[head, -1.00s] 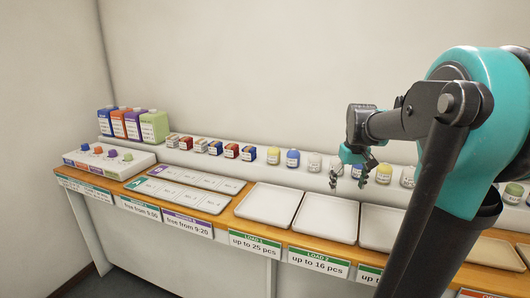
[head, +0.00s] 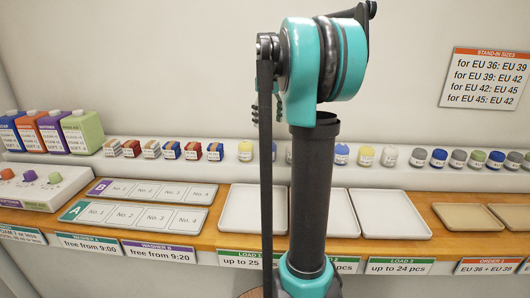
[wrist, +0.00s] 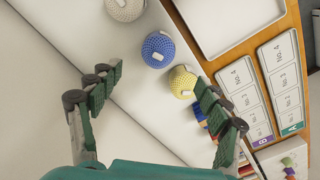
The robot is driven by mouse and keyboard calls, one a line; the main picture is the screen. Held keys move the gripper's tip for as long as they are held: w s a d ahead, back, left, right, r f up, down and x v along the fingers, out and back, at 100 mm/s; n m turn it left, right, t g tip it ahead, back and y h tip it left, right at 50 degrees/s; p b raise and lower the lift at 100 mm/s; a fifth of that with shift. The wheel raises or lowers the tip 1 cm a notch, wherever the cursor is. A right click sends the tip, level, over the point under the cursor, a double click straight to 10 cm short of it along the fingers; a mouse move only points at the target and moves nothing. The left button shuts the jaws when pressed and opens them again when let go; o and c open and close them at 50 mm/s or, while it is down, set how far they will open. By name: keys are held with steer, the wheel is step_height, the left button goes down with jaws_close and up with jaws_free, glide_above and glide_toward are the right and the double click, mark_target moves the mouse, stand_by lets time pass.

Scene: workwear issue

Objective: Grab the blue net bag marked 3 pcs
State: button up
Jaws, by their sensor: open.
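In the wrist view a blue net bag (wrist: 158,50) with a small white tag lies on the pale shelf, between a yellow net bag (wrist: 183,82) and a whitish one (wrist: 124,8). The tag's writing is not readable. My gripper (wrist: 160,92) is open and empty, its fingers spread to either side below the blue bag in the picture, apart from it. In the head view my arm hides most of the gripper and part of the bag row. Another blue bag (head: 341,154) shows right of the arm; its count cannot be read.
The row continues with yellow (head: 366,156), white and grey bags to the right and small boxes (head: 172,150) to the left. Empty white trays (head: 390,214) and numbered washer panels (head: 135,217) lie on the counter in front. Coloured cartons (head: 82,132) stand far left.

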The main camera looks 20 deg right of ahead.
mark_target(269, 152)
step_height(269, 152, down, 14)
steer(key=shift+d+r, duration=0.15)
steer(key=shift+r, duration=0.05)
stand_by(0.4)
steer(key=c, duration=1.3)
steer(key=shift+o, duration=0.2)
